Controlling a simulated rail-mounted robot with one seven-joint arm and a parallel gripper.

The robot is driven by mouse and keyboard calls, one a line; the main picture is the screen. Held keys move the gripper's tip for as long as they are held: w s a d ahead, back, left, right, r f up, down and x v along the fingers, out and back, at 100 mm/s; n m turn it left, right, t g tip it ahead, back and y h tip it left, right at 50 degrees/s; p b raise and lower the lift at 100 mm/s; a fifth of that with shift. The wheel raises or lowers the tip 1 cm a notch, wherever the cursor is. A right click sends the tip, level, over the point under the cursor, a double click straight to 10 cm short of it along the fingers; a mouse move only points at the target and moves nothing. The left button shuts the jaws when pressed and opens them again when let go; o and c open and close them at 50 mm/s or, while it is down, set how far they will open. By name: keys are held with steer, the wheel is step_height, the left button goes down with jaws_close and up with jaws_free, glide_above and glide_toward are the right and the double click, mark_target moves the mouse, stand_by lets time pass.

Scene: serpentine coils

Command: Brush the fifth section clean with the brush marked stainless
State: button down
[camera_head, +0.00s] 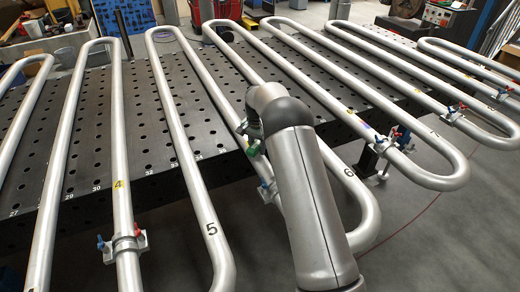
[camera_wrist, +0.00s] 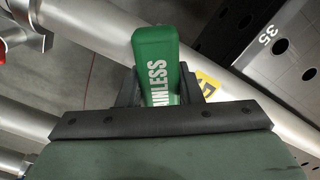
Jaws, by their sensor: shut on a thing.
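The brush handle (camera_wrist: 158,62) is green with white letters; "INLESS" shows and the rest is hidden. My gripper (camera_wrist: 160,88) is shut on it, with black fingers on both sides. In the head view a bit of green (camera_head: 252,150) shows at the end of my arm. The bristles are hidden. The tube marked 5 (camera_head: 212,229) is bare grey metal, left of my arm. In the wrist view a tube (camera_wrist: 105,112) runs diagonally behind the brush, with a yellow label (camera_wrist: 208,84) partly covered by a finger. I cannot tell whether the brush touches it.
The tubes lie over a dark perforated table (camera_head: 150,120). A tube marked 4 (camera_head: 118,184) is at left and one marked 6 (camera_head: 348,172) at right. Clamps with coloured handles stand at the front, such as one on the left (camera_head: 125,246). My arm hides part of the middle tubes.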

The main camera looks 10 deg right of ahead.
mark_target(269, 170)
steer(key=shift+w+a, duration=0.2)
steer(key=shift+w, duration=0.55)
steer(key=shift+s+f, duration=0.15)
steer(key=s+b, duration=0.1)
steer(key=s, duration=0.2)
steer(key=s+d+b, duration=0.1)
steer(key=s+b, duration=0.1)
steer(key=s, duration=0.1)
steer(key=s+d+b, duration=0.1)
steer(key=s, duration=0.1)
steer(key=shift+s+d+b, duration=0.15)
steer(key=shift+s+b, duration=0.15)
steer(key=shift+s, duration=0.1)
steer(key=shift+s+d+b, duration=0.25)
steer(key=shift+s+b, duration=0.1)
steer(key=shift+s, duration=0.45)
step_height(269, 170, up, 4)
steer(key=shift+p, duration=1.15)
steer(key=shift+w+r+p, duration=0.1)
steer(key=shift+r+p, duration=1.15)
steer(key=shift+r, duration=0.95)
